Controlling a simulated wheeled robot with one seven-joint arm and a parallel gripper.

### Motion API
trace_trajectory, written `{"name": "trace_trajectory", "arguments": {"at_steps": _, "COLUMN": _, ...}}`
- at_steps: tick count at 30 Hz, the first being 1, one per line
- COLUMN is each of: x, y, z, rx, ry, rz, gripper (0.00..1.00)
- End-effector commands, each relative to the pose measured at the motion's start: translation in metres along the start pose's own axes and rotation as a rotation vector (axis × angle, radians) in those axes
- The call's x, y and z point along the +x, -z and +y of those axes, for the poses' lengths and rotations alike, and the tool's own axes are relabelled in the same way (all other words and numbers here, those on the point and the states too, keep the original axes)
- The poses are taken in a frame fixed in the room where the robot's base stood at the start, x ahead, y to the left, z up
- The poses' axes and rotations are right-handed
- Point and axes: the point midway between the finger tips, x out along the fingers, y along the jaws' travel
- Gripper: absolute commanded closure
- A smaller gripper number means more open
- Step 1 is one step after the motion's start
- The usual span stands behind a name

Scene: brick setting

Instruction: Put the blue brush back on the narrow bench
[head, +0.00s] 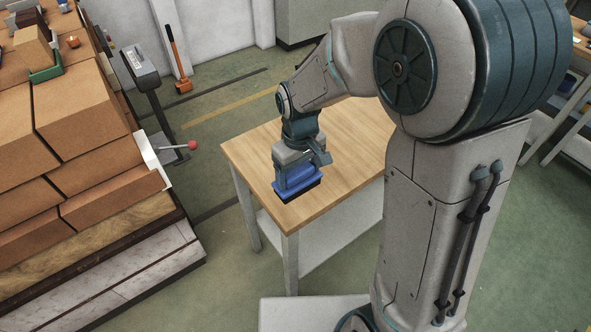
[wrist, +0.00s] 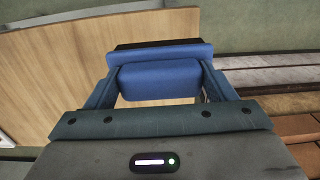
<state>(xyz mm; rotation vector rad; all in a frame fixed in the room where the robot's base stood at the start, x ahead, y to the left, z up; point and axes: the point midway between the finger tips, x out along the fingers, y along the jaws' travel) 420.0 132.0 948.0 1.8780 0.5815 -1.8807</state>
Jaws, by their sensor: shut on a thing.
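The blue brush (head: 297,187) has a blue body and a dark underside. My gripper (head: 296,174) is shut on it, over the front left corner of the narrow bench (head: 345,160), which has a light wood top and pale legs. In the wrist view the brush (wrist: 160,78) sits between the two fingers of my gripper (wrist: 158,84), with the bench top (wrist: 60,80) behind and to the left. I cannot tell whether the brush's underside touches the bench top.
A stack of orange-brown bricks (head: 85,115) on a pallet stands at the left, with a lever with a red knob (head: 192,145) beside it. An orange-handled tool (head: 180,62) leans at the back wall. The visible bench top is clear around the gripper.

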Motion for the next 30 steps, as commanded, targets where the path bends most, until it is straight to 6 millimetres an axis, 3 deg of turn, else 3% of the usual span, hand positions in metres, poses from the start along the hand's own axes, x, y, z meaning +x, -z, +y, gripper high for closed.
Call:
{"name": "trace_trajectory", "arguments": {"at_steps": 6, "x": 0.021, "y": 0.031, "z": 0.018, "rx": 0.004, "ry": 0.0, "rz": -0.003, "gripper": 0.44}}
{"name": "trace_trajectory", "arguments": {"at_steps": 12, "x": 0.033, "y": 0.05, "z": 0.029, "rx": 0.006, "ry": -0.001, "rz": 0.0, "gripper": 0.44}}
{"name": "trace_trajectory", "arguments": {"at_steps": 17, "x": 0.043, "y": 0.052, "z": 0.03, "rx": 0.006, "ry": 0.0, "rz": -0.002, "gripper": 0.44}}
{"name": "trace_trajectory", "arguments": {"at_steps": 24, "x": 0.073, "y": 0.052, "z": 0.03, "rx": 0.005, "ry": 0.0, "rz": -0.001, "gripper": 0.44}}
{"name": "trace_trajectory", "arguments": {"at_steps": 30, "x": 0.076, "y": 0.052, "z": 0.03, "rx": 0.006, "ry": -0.001, "rz": 0.002, "gripper": 0.44}}
